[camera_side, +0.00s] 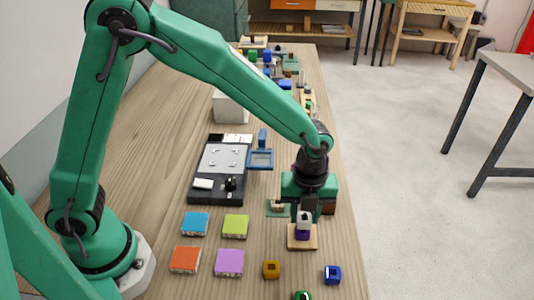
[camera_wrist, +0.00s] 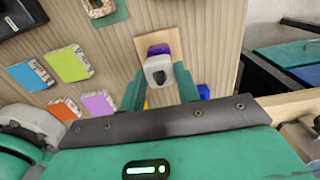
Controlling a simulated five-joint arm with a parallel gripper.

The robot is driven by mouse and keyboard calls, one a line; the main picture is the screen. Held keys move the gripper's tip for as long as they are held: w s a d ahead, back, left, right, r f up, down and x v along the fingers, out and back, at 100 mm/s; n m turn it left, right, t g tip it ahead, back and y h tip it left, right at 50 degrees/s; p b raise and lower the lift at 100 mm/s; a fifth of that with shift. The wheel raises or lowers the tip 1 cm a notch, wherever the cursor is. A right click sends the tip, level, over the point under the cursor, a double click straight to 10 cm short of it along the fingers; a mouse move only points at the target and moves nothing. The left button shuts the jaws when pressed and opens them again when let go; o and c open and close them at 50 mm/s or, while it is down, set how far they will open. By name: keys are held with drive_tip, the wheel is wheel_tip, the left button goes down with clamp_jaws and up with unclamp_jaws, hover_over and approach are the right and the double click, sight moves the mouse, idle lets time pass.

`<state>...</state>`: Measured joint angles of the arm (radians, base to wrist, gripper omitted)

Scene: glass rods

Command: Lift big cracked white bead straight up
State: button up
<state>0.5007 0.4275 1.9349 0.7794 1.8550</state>
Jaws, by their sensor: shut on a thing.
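The white bead (camera_side: 304,217) sits directly above a purple bead (camera_side: 302,233) on a small wooden base (camera_side: 301,243). In the wrist view the white bead (camera_wrist: 158,72) shows a dark hole facing the camera, with the purple bead (camera_wrist: 158,49) just beyond it. My gripper (camera_wrist: 160,85) is shut on the white bead, with a teal finger on each side; in the side view my gripper (camera_side: 304,205) is above the base. Any cracks are too small to make out. Whether the white bead touches the purple one is unclear.
Blue, green, orange and purple square blocks (camera_side: 229,262) lie left of the base. An ochre bead (camera_side: 271,269), a blue bead (camera_side: 332,274) and a green bead (camera_side: 302,296) lie in front. A dark tray (camera_side: 218,172) stands behind left. The table's right edge is close.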

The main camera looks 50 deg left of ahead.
wheel_tip(320, 180, up, 8)
drive_tip(key=shift+r, duration=0.1)
idle(0.4)
